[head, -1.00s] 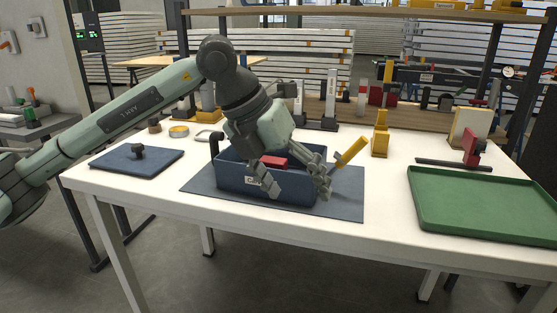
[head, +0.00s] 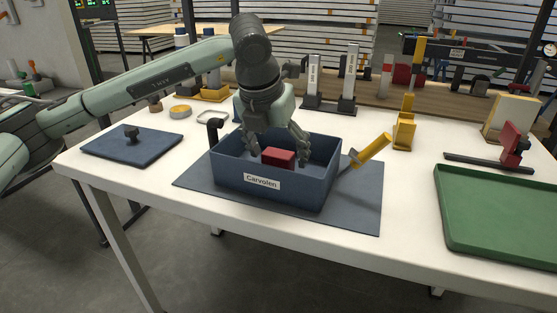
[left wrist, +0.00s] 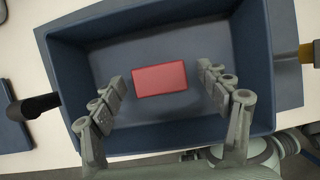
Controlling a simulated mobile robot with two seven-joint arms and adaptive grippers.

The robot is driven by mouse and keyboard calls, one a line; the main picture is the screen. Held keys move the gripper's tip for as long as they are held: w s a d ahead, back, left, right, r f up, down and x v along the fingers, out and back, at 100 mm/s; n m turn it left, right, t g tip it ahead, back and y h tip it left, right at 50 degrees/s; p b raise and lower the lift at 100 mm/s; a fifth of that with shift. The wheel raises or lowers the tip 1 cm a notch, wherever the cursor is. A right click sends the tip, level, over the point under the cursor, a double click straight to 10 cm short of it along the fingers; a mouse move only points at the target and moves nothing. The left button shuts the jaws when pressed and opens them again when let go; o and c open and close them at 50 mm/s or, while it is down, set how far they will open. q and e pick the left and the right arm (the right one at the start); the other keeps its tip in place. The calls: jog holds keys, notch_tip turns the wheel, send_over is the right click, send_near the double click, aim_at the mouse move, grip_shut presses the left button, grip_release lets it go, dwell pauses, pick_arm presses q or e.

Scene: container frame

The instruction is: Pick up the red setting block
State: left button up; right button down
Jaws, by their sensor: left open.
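The red setting block (head: 278,158) is in the dark blue bin (head: 240,180) labelled "Carvolen". In the left wrist view the red block (left wrist: 159,79) lies inside the bin (left wrist: 250,50), toward the middle. My left gripper (head: 280,158) points down into the bin, open. In the left wrist view its two fingers (left wrist: 163,92) stand on either side of the block, with a gap on each side. Whether they are down at the block's height is hard to tell. My right gripper does not show.
The bin stands on a dark mat (head: 362,205). A yellow-handled tool (head: 368,151) leans at its right and a black handle (head: 214,128) stands at its left. A green tray (head: 500,220) is at the right, a blue plate with a knob (head: 110,148) at the left.

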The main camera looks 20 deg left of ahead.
pick_arm(q)
jog(key=shift+w+f, duration=0.25)
jog(key=shift+f, duration=0.3)
jog(key=c, duration=1.4)
jog(key=shift+r, duration=0.15)
